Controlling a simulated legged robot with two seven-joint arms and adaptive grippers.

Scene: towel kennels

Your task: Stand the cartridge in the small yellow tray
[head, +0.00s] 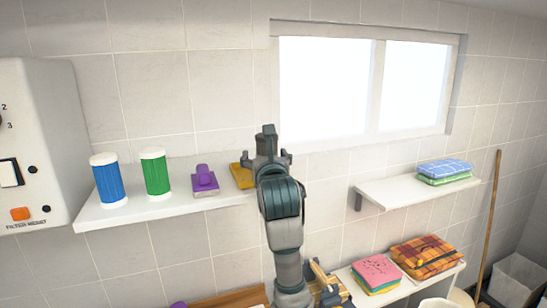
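A blue cylinder (109,181) and a green cylinder (155,173), both with white ends, stand upright on the left wall shelf. I cannot tell which is the cartridge. Right of them a purple block (205,178) sits on a purple base. The yellow tray (241,176) is at the shelf's right end, partly hidden by my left gripper. My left gripper (268,143) is raised in front of the wall, just right of the yellow tray in the picture. I see nothing clearly held, and its finger opening is unclear. I cannot make out my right gripper for sure.
The white left shelf (150,208) is bare along its front edge. A switch panel (35,140) is at the left. Folded towels (445,170) lie on the right shelf (400,192). More towels (376,271) lie on a lower surface, and a wooden pole (489,220) leans at the right.

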